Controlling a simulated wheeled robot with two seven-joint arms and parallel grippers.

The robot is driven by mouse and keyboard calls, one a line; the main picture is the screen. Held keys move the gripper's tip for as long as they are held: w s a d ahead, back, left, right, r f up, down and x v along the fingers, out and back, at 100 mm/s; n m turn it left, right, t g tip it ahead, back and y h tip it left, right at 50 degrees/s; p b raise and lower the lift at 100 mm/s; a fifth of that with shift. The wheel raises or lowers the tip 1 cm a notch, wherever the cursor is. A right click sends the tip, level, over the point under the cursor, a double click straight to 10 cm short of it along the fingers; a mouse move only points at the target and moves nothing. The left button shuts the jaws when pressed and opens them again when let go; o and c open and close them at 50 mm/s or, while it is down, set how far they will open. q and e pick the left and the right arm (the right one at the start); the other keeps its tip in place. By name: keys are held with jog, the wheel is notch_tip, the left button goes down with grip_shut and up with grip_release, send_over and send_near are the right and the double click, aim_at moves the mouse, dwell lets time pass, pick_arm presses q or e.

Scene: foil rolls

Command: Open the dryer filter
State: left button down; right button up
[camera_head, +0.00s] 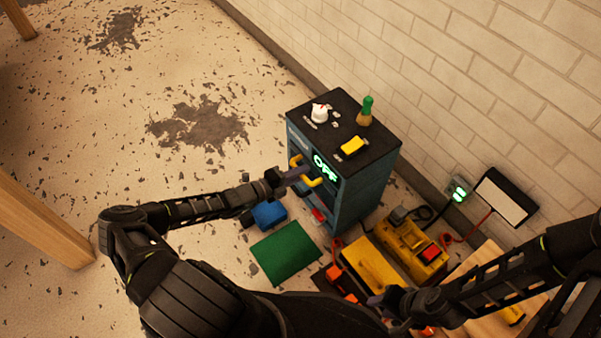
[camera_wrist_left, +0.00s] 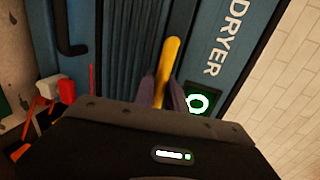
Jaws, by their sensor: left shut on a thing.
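The dryer (camera_head: 365,190) is a dark blue cabinet with a black top and a green lit "OFF" display on its front. In the left wrist view its front (camera_wrist_left: 208,25) carries the word DRYER beside a ribbed dark panel (camera_wrist_left: 135,45). A yellow handle (camera_head: 314,182) sits on the front; it also shows upright in the left wrist view (camera_wrist_left: 169,62).
A brick wall (camera_head: 440,80) is behind.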

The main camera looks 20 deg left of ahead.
pick_arm(q)
jog(key=shift+s+a, duration=0.1)
dwell(0.7)
jog(key=f+p+v, duration=0.2)
jog(key=v, duration=1.1)
jog(key=shift+s+a+f, duration=0.25)
jog(key=shift+s+f, duration=0.05)
jog(key=shift+f, duration=0.05)
jog(key=c, duration=1.4)
grip_release()
jog(key=shift+o, duration=0.2)
